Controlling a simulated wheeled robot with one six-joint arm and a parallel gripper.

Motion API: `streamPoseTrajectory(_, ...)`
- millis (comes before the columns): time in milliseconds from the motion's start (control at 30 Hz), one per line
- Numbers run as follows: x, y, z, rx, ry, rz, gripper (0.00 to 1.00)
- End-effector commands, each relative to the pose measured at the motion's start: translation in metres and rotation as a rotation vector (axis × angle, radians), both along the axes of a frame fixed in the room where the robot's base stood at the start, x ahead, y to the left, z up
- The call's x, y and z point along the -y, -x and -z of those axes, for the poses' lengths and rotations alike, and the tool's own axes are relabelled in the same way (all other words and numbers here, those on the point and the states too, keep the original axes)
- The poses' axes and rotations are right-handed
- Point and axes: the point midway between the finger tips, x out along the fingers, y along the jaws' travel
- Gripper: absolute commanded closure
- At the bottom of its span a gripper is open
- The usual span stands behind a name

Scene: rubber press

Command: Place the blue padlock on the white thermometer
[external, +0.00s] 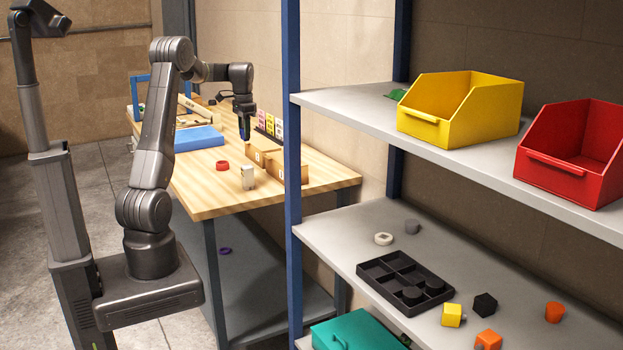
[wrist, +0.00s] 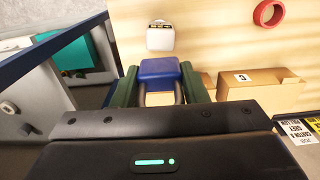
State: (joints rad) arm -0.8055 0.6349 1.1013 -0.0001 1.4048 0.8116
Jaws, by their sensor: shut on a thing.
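My gripper (external: 245,118) is above the wooden table in the external view. In the wrist view, my gripper (wrist: 160,92) is shut on the blue padlock (wrist: 160,69), with its dark green fingers on either side. The padlock's grey shackle points back toward the gripper body. The blue padlock (external: 245,130) shows small under the gripper in the external view. A white block-like object, which looks like the white thermometer (wrist: 160,38), lies ahead of the padlock and apart from it in the wrist view. The white thermometer (external: 248,177) is near the table's front end in the external view.
A red ring (external: 222,165) lies on the table (external: 215,202) beside the thermometer. Cardboard boxes (external: 291,170) stand along the right edge. A blue flat item (external: 198,138) lies farther back. The shelf's blue post (external: 291,180) stands close in front of the table's right side.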

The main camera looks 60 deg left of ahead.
Motion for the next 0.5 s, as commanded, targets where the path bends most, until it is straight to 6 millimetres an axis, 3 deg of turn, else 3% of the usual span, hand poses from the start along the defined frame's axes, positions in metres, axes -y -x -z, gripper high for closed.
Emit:
streamPoseTrajectory(67, 0.0, -0.003, 0.004, -0.002, 0.002, -0.006, 0.85)
streamPoseTrajectory(300, 0.001, -0.004, 0.047, -0.003, 0.003, -0.007, 0.85)
streamPoseTrajectory(500, 0.0, -0.004, 0.067, -0.002, 0.002, -0.007, 0.85)
